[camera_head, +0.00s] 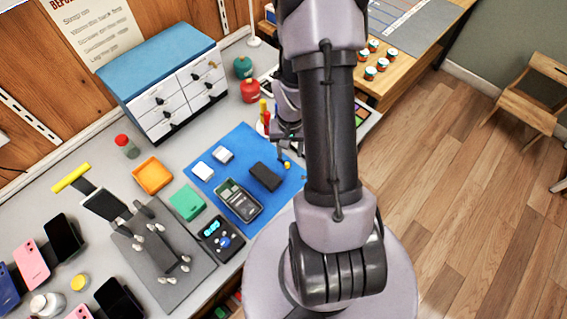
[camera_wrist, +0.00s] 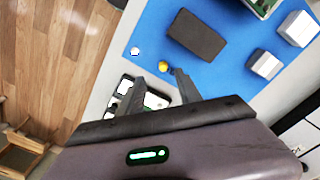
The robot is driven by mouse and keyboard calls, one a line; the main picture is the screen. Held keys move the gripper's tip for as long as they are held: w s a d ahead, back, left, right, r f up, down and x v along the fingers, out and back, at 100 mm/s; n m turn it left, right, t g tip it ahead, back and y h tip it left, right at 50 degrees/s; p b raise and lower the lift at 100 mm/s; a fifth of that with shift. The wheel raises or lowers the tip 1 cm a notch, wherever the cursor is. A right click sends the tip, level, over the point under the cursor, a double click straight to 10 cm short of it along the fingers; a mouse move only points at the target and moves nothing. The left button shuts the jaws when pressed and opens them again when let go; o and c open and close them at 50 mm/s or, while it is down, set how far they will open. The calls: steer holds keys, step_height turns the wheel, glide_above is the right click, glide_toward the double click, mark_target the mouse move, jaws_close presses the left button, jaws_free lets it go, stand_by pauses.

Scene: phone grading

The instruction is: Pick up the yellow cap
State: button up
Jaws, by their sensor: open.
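A small round yellow cap (camera_head: 287,165) lies on the right part of the blue mat (camera_head: 236,139). In the wrist view the yellow cap (camera_wrist: 163,66) shows just beyond my fingertips, roughly in line with the gap between them. My gripper (camera_wrist: 157,80) is open with nothing between its fingers, and it looks apart from the cap. A larger yellow round lid (camera_head: 79,282) sits at the lower left of the counter.
In the wrist view a device with white parts (camera_wrist: 152,101) lies under my fingers. A small white piece (camera_wrist: 134,51) is near the cap.

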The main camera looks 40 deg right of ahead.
mark_target(287, 163)
step_height(287, 163, down, 2)
steer(key=shift+f, duration=0.1)
steer(key=f+b, duration=0.2)
steer(key=f, duration=0.1)
steer(key=f+b, duration=0.1)
steer(key=f, duration=0.1)
steer(key=shift+w+f, duration=0.15)
steer(key=shift+w, duration=0.2)
jaws_close()
